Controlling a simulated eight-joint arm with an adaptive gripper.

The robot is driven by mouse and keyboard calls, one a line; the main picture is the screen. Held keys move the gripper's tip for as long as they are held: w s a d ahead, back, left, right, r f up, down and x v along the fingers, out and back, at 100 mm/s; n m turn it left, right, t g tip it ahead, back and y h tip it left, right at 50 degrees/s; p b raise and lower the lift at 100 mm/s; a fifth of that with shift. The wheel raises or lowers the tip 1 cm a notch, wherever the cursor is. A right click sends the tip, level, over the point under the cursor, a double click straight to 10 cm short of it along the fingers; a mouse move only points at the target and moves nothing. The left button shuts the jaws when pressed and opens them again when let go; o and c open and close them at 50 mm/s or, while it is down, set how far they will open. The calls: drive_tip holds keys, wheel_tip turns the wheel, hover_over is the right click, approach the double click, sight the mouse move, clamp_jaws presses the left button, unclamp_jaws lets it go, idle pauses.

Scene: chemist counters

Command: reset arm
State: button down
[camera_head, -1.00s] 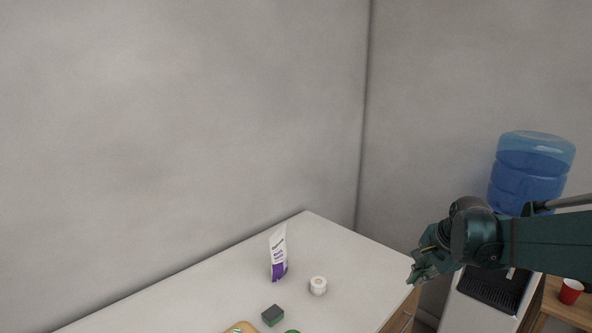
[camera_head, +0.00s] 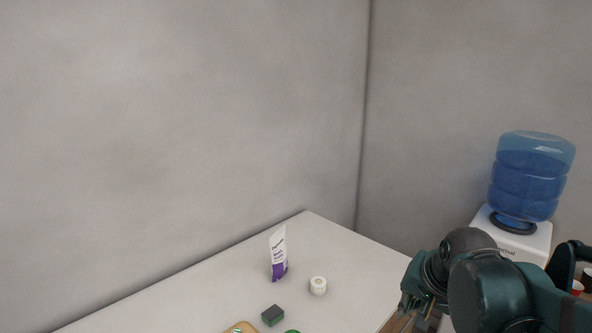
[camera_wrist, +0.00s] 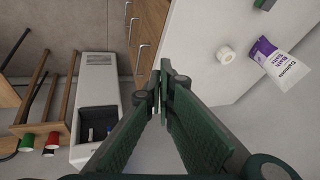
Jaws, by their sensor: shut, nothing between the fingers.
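My arm comes in from the lower right of the head view, and my gripper (camera_head: 412,308) hangs beside the right edge of the white counter (camera_head: 345,250). In the wrist view my gripper (camera_wrist: 162,75) shows its green fingers meeting at the tips, with nothing between them. It is empty and touches none of the counter items in view.
On the counter stand a white and purple tube (camera_head: 278,254), a white tape roll (camera_head: 318,285), a green and black block (camera_head: 272,315) and a wooden board (camera_head: 240,327). A water dispenser with a blue bottle (camera_head: 532,175) stands at right. Cups (camera_wrist: 27,142) show in the wrist view.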

drive_tip(key=s+a+f+n, duration=0.1)
drive_tip(key=s+a+n, duration=0.1)
drive_tip(key=s, duration=0.3)
drive_tip(key=s+a+f+n+t, duration=0.1)
drive_tip(key=s+a+n, duration=0.1)
drive_tip(key=s+n, duration=0.2)
drive_tip(key=shift+s+a+n, duration=0.25)
drive_tip(key=shift+s+n, duration=0.15)
drive_tip(key=shift+s, duration=0.65)
